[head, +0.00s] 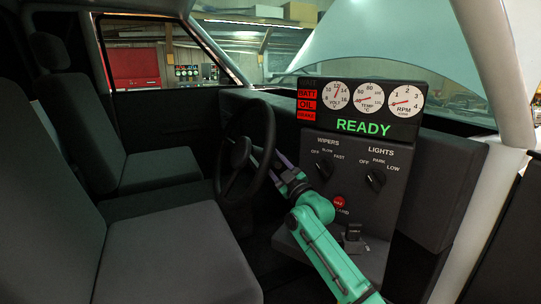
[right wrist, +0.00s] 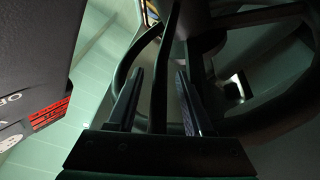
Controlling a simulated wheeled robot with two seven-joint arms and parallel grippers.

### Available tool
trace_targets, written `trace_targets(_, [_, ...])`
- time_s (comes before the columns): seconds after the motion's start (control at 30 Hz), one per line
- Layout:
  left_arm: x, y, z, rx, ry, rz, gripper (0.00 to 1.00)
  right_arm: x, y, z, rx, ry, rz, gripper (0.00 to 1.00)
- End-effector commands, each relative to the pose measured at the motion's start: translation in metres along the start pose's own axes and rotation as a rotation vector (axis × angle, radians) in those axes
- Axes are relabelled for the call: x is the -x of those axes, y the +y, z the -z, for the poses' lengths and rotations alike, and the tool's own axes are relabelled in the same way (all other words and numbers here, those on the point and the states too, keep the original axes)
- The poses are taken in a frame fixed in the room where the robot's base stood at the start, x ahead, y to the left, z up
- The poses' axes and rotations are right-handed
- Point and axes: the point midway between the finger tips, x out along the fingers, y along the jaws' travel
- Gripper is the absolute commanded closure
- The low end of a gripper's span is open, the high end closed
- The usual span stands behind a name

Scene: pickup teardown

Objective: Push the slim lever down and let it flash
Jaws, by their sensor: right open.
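My right gripper (head: 272,164) is just right of the steering wheel (head: 243,153) in the head view, reaching in behind its rim. In the right wrist view the gripper (right wrist: 160,74) is open. A slim dark rod, which looks like the lever (right wrist: 164,55), runs between its two fingers. A gap shows on each side of the rod, and I cannot tell whether either finger touches it. In the head view the lever is hard to make out beside the wheel and gripper. My left gripper is not in view.
The dash panel (head: 350,165) stands right of my arm, with wiper and light knobs, a red hazard button (head: 339,202) and a lower switch (head: 353,232). The display (head: 361,108) reads READY in green. Dark seats (head: 150,240) fill the left. The wheel rim is close to the gripper.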

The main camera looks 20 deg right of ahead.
Motion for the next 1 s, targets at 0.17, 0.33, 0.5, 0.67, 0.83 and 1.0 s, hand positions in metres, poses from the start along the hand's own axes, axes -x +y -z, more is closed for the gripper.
trace_targets(0.17, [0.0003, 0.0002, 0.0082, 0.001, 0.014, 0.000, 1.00, -0.0154, 0.0007, -0.0005, 0.001, -0.001, -0.002, 0.49])
trace_targets(0.33, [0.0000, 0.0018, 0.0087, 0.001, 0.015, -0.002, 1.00, -0.0160, 0.0003, -0.0014, 0.001, -0.002, -0.002, 0.49])
trace_targets(0.5, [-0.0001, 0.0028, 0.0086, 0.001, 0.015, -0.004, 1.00, -0.0158, 0.0003, -0.0013, 0.000, -0.002, -0.002, 0.91])
trace_targets(0.67, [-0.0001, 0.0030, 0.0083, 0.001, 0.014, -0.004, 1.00, -0.0157, 0.0004, -0.0012, 0.000, -0.002, -0.002, 1.00])
trace_targets(0.83, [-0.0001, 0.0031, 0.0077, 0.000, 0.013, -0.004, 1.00, -0.0157, 0.0003, -0.0012, 0.000, -0.002, -0.002, 1.00])
trace_targets(1.0, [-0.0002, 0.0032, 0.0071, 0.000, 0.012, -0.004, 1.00, -0.0157, 0.0003, -0.0011, 0.000, -0.002, -0.002, 1.00])
